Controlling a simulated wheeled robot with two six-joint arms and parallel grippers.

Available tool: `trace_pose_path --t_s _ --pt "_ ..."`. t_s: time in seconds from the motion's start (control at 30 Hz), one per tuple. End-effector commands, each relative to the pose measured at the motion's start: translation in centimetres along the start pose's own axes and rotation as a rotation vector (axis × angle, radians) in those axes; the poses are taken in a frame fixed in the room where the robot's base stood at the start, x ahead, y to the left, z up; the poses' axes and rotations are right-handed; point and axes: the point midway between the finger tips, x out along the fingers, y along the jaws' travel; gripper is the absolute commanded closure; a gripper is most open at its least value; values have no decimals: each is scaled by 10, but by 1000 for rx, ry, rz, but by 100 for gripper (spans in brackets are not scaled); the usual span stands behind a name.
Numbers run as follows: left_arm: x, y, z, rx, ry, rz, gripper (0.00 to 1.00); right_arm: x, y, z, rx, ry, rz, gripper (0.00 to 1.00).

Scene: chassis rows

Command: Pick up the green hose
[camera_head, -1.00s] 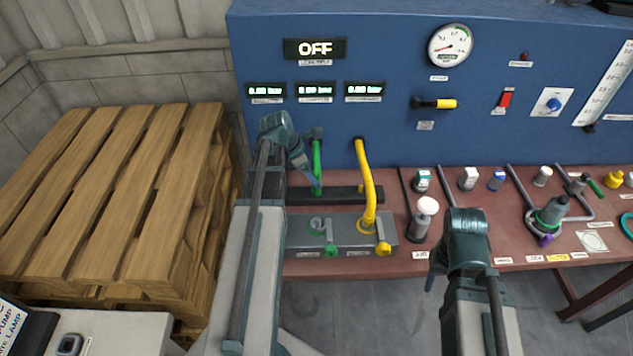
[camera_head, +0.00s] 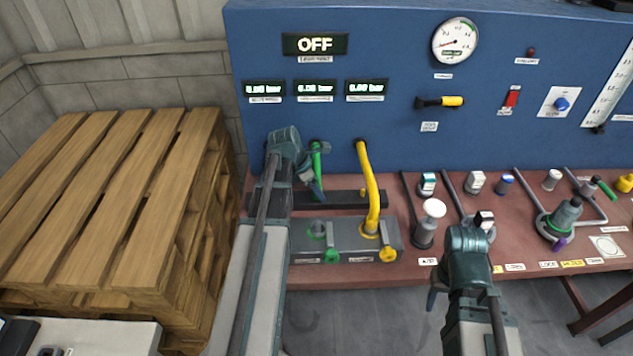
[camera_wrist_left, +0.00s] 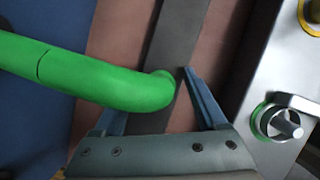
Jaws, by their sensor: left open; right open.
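The green hose (camera_head: 317,160) comes out of the blue panel and hangs down over the bench, left of the yellow hose. My left gripper (camera_head: 314,188) is open beside its lower part. In the left wrist view the green hose (camera_wrist_left: 85,75) comes in from the left, and its rounded end lies between my open fingers (camera_wrist_left: 155,98). The hose hides part of the left finger; the right finger is close to the hose end. Contact cannot be told. My right gripper (camera_head: 436,285) is open near the bench's front edge, mostly hidden by its wrist.
The yellow hose (camera_head: 370,190) runs to a grey port block (camera_head: 350,237), which has a green-ringed port (camera_wrist_left: 275,122) on the left. A dark bar (camera_head: 345,200) lies behind the block. A white-topped fitting (camera_head: 428,225) stands to the right. A wooden pallet stack (camera_head: 110,200) is at left.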

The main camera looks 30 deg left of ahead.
Motion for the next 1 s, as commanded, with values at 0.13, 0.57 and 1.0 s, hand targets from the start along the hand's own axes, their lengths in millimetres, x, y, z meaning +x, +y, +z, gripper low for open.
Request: trace_pose_path --t_s 0.13,0.57,1.0 --pt "-1 0 0 0 0 0 26 -1 0 0 0 0 0 50" --pt "-1 0 0 0 0 0 100 -1 0 0 0 0 0 50" --pt "-4 0 2 0 0 0 100 -4 0 0 0 0 0 50"
